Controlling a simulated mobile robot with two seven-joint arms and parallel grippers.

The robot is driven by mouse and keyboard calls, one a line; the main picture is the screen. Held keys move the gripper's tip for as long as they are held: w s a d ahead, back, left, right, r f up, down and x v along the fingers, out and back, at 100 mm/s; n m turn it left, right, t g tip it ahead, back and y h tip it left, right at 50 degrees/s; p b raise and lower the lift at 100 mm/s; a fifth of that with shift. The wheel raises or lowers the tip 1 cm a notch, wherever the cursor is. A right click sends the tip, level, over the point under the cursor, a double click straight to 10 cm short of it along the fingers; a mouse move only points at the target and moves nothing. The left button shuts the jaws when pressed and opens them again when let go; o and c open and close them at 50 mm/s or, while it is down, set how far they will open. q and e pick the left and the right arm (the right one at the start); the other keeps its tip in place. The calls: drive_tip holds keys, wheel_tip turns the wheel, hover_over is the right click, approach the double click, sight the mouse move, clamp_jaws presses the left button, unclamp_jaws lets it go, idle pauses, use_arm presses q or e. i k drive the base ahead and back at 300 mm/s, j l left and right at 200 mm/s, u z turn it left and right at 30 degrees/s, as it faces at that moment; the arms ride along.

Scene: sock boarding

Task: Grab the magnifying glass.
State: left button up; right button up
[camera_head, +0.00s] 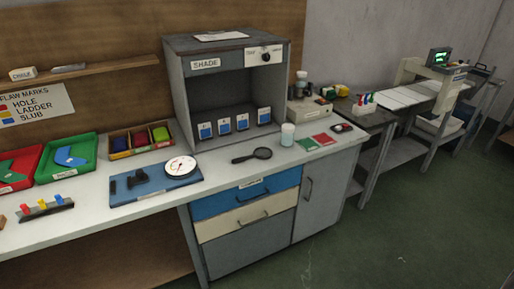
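A black magnifying glass (262,153) lies flat on the white worktop (226,170), in front of the grey shade box. Its round lens end points right and its handle points left, close to the front edge above the blue drawer. Nothing covers it. Neither of my grippers shows in the head view.
The shade box (182,105) stands behind the magnifying glass. A pale cup (287,134) stands just right of it. A blue board with a round dial (181,166) lies to its left. Red and green cards (323,139) lie further right. The worktop around the glass is mostly clear.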

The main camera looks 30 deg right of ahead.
sight(262, 153)
drive_tip(key=i+l, duration=0.2)
drive_tip(key=l, duration=0.15)
drive_tip(key=i+l+u, duration=0.15)
drive_tip(key=l, duration=0.15)
drive_tip(key=i+l, duration=0.15)
drive_tip(key=l, duration=0.25)
drive_tip(key=i+l+u, duration=0.15)
drive_tip(key=l, duration=0.2)
drive_tip(key=i+l, duration=0.15)
drive_tip(key=l, duration=0.2)
drive_tip(key=u, duration=0.05)
